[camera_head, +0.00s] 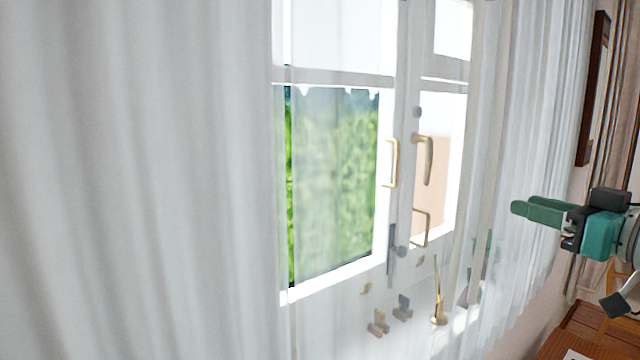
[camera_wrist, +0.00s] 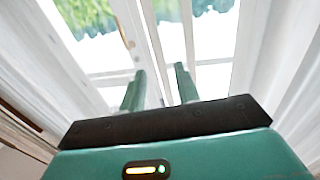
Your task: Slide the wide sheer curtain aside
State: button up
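A wide white sheer curtain (camera_head: 140,180) hangs in soft folds over the left of the head view. Its thinner part crosses in front of the window (camera_head: 335,180), which shows through it. More gathered white sheer (camera_head: 535,110) hangs at the right of the window. My green gripper (camera_head: 518,207) is at the right of the head view, in front of that gathered sheer, pointing left. In the wrist view its two fingers (camera_wrist: 160,85) stand apart with a gap, and no cloth shows between them. Pale cloth also hangs at the left of the wrist view (camera_wrist: 35,60). I cannot tell which panel it is.
Brass-coloured handles (camera_head: 424,160) are on the window frame. Several small objects (camera_head: 402,308) and a brass-coloured piece (camera_head: 438,305) show low by the window, partly through the sheer. A dark wall frame (camera_head: 593,90) and a wooden surface (camera_head: 590,335) are at the right.

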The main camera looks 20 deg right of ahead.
aim_at(489, 193)
jog(key=w+a, duration=0.1)
jog(key=w, duration=0.7)
jog(key=shift+w, duration=0.3)
grip_shut()
